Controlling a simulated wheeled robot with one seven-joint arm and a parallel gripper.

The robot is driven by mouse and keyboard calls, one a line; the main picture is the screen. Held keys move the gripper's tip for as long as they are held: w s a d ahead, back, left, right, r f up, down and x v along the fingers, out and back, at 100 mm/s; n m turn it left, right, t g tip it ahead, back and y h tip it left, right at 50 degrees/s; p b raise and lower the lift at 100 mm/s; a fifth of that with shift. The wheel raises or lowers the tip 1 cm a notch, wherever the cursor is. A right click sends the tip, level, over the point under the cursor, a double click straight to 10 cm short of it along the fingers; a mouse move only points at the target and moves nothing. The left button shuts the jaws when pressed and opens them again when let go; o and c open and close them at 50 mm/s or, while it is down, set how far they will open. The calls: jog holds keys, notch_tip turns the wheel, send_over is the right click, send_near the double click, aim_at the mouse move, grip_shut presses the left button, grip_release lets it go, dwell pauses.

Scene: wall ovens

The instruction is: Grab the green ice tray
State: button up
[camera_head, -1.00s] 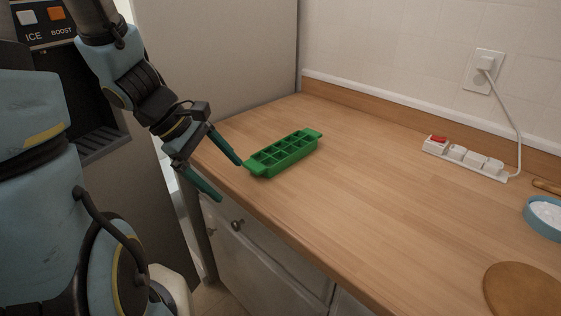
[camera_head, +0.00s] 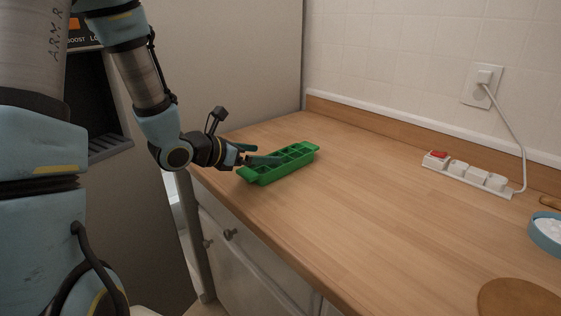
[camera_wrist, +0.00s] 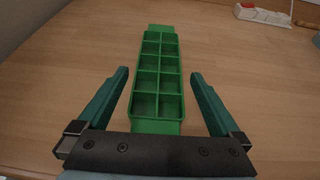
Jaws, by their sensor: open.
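The green ice tray (camera_head: 290,164) lies flat on the wooden counter near its left end, with tabs at both ends and two rows of empty compartments. My gripper (camera_head: 268,159) is at the near end of the tray, low over it in the head view. In the wrist view, my open gripper (camera_wrist: 160,82) has one finger on each side of the green ice tray (camera_wrist: 158,127), with visible gaps between fingers and tray. The tray runs lengthwise away from the gripper. Whether the fingers are level with the tray walls I cannot tell.
A white power strip (camera_head: 466,174) with a red switch lies at the back right, its cord running to a wall outlet (camera_head: 483,84). A round wooden board (camera_head: 518,298) and a blue bowl (camera_head: 547,235) are at the right. The counter's middle is clear. A fridge side stands behind the tray.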

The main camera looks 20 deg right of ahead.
aim_at(282, 156)
jog(key=shift+f+p+x, duration=0.15)
jog(key=shift+p+x, duration=0.4)
jog(key=shift+x, duration=0.95)
jog(key=shift+f+p+x, duration=0.2)
jog(key=shift+p+x, duration=0.35)
jog(key=shift+x, duration=1)
jog(key=shift+a, duration=0.15)
jog(key=shift+c, duration=0.4)
jog(key=c, duration=1.2)
jog(key=shift+r, duration=0.1)
jog(key=shift+c, duration=0.3)
